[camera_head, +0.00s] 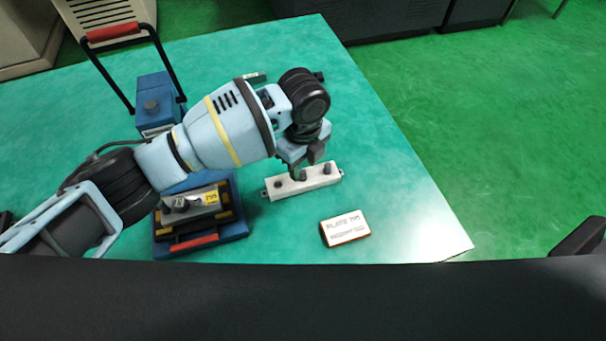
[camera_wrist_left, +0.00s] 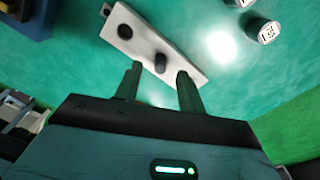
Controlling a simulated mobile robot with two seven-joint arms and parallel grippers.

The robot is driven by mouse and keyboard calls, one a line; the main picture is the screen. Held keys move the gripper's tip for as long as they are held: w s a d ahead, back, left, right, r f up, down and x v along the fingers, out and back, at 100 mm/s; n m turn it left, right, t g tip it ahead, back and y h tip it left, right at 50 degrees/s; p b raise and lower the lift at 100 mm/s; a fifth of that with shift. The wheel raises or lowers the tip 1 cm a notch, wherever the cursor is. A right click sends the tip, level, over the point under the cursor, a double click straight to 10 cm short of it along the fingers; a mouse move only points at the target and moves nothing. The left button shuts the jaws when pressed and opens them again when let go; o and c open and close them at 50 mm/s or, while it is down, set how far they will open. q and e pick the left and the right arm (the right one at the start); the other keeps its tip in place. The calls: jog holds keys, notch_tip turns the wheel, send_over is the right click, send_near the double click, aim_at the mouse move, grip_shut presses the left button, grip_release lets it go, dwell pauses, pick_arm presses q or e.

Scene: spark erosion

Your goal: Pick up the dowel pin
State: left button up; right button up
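A pale holder bar (camera_head: 312,181) lies on the green table and carries dark upright pins. One dark pin (camera_head: 328,168) stands near its right end, and another (camera_head: 280,183) near its left. Which is the dowel pin I cannot tell. My left gripper (camera_head: 306,163) hangs over the bar with its fingers pointing down and hides part of it. In the left wrist view the open fingers (camera_wrist_left: 160,83) are apart, with nothing between their tips that I can see held. A dark pin (camera_wrist_left: 160,62) stands on the bar (camera_wrist_left: 190,57) just beyond the gap. My right gripper is not in view.
A blue tray (camera_head: 236,236) with a grey block (camera_head: 205,205) stands left of the bar. A small sign (camera_head: 345,228) lies in front right. A blue box (camera_head: 155,90) and a black-framed red handle (camera_head: 113,31) are behind. Table at right is clear.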

pick_arm(q)
notch_tip(320, 180, down, 2)
jog(key=shift+f, duration=0.1)
jog(key=shift+c, duration=0.9)
grip_shut()
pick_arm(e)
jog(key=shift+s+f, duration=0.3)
